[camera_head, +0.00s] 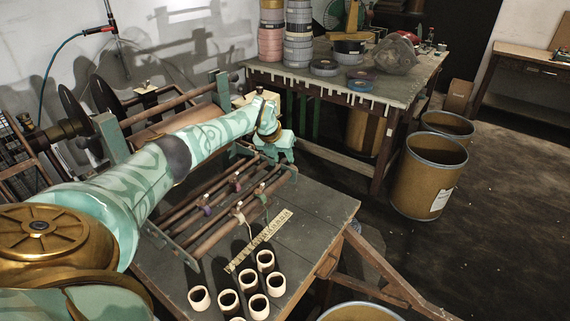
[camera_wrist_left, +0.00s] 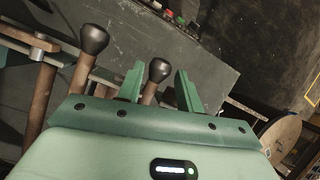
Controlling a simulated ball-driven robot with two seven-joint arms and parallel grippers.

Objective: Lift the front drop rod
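A winding stand with several brown rods (camera_head: 232,227) lies below and beside my mint left arm in the head view; small coloured pieces sit on some rods. I cannot tell for certain which is the front drop rod. My left gripper (camera_head: 284,153) is at the right ends of the rods. In the left wrist view its two green fingers (camera_wrist_left: 158,82) are apart, with a rod's black knob (camera_wrist_left: 159,69) between them; contact is not clear. A second black-knobbed rod (camera_wrist_left: 93,40) stands left of the fingers. My right gripper is not in view.
A measuring strip (camera_head: 258,240) and several short tan tubes (camera_head: 258,306) lie on the near table (camera_head: 318,215). A back table (camera_head: 300,78) holds tape rolls and a bagged bundle. Brown drums (camera_head: 428,180) stand on the floor to the right.

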